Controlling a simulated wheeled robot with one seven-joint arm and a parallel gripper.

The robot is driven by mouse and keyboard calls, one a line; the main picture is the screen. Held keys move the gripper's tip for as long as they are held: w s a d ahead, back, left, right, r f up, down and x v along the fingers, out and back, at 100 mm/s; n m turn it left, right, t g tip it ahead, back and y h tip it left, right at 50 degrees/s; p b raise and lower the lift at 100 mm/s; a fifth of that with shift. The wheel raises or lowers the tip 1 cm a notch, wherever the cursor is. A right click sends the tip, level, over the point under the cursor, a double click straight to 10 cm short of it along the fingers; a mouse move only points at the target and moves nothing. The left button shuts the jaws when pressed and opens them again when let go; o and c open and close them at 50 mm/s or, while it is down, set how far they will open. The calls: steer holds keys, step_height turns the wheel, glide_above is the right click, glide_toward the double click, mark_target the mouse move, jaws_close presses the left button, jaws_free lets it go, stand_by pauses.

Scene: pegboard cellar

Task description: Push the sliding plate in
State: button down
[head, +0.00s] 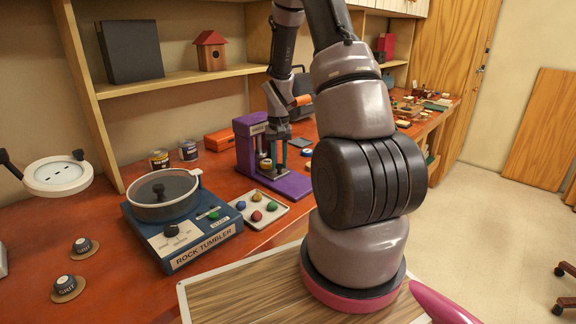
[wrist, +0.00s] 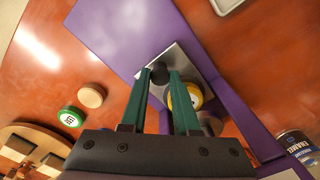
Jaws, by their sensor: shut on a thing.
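A purple machine (head: 292,184) stands on the red bench in the head view, with an upright back and a flat base. In the wrist view its purple base (wrist: 120,30) surrounds a grey metal sliding plate (wrist: 182,60). A round yellow piece (wrist: 194,95) lies at the plate, partly hidden by a finger. My gripper (wrist: 159,76) has its green fingers closed around a small dark knob (wrist: 159,69) at the plate's edge. In the head view my gripper (head: 275,158) reaches down into the machine, and the knob cannot be made out.
A blue rock tumbler (head: 205,254) and a white tray (head: 281,208) with several coloured stones stand left and in front of the machine. Paint cans (head: 188,150) and an orange box (head: 220,139) stand behind. A green-lidded piece (wrist: 70,117) and a tan disc (wrist: 92,95) lie nearby.

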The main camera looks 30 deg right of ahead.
steer(key=c, duration=0.7)
jaws_free()
steer(key=shift+o, duration=0.2)
steer(key=shift+s+d, duration=0.1)
steer(key=shift+s, duration=0.15)
steer(key=s+d, duration=0.1)
steer(key=s, duration=0.1)
steer(key=s+d, duration=0.1)
steer(key=s, duration=0.2)
steer(key=s+d, duration=0.1)
steer(key=s, duration=0.2)
steer(key=shift+s, duration=0.15)
step_height(320, 180, up, 12)
steer(key=s+a+r+t, duration=0.2)
steer(key=a+r, duration=0.2)
steer(key=r, duration=0.3)
steer(key=s+a+r+t, duration=0.1)
steer(key=s+a+r, duration=0.1)
steer(key=a+r, duration=0.3)
step_height(320, 180, up, 2)
steer(key=shift+s+r+t, duration=0.1)
steer(key=shift+s+t, duration=0.3)
